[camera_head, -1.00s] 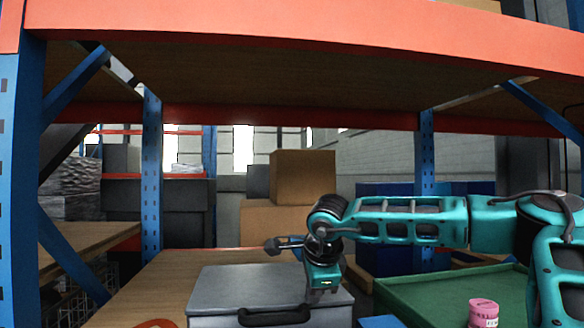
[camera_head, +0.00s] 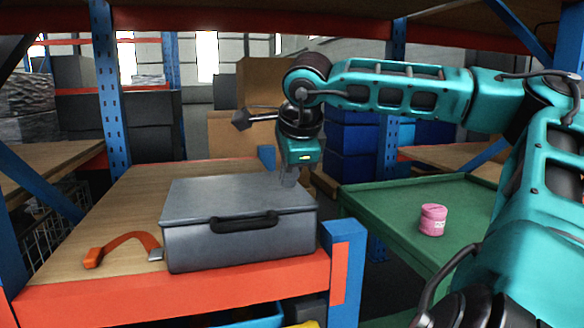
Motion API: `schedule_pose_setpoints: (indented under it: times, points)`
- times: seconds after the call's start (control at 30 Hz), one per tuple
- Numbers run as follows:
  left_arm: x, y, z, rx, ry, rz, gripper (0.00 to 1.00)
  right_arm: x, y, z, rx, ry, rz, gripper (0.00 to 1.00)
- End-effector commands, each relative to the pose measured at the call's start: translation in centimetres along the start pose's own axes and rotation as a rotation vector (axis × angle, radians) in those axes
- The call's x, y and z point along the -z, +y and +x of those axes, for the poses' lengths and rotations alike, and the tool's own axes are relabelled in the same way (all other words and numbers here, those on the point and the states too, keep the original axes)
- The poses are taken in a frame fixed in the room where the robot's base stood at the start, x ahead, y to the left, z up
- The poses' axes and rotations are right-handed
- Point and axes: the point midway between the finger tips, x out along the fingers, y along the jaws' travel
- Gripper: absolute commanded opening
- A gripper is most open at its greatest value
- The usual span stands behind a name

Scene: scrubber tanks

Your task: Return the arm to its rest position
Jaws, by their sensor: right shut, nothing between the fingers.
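My right arm comes in from the right, teal, and reaches across to above the grey case. My right gripper (camera_head: 289,178) points down over the back right part of the case and is shut with nothing in it. I cannot tell whether its tips touch the lid. The closed grey case (camera_head: 240,195) with a black handle lies on the wooden shelf (camera_head: 140,195). My left gripper is not in view.
An orange strap (camera_head: 125,241) lies left of the case. A green table (camera_head: 385,202) with a pink roll (camera_head: 433,219) stands at the right. Blue rack posts (camera_head: 110,95), cardboard boxes (camera_head: 232,128) and blue bins (camera_head: 352,145) stand behind. An upper shelf spans overhead.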

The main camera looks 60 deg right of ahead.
Motion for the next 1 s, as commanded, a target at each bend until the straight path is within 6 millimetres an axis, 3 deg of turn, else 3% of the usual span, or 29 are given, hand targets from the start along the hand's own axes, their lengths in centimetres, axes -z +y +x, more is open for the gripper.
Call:
schedule_pose_setpoints:
  times: [0.2,0.57,0.67,0.83,1.0]
  points:
    - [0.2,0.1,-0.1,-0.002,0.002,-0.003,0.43,0.0,1.0,-2.0,0.002,0.000,0.001,0.00]
    - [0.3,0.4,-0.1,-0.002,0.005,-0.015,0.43,-0.6,1.6,-1.8,-0.018,-0.022,0.003,0.00]
    - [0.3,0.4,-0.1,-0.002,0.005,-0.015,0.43,-2.9,3.1,0.1,-0.093,-0.117,0.014,0.00]
    - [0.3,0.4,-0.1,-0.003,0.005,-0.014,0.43,-11.0,9.6,4.5,-0.394,-0.454,0.138,0.00]
    - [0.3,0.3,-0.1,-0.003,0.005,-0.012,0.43,-18.6,15.9,5.6,-0.767,-0.777,0.427,0.00]
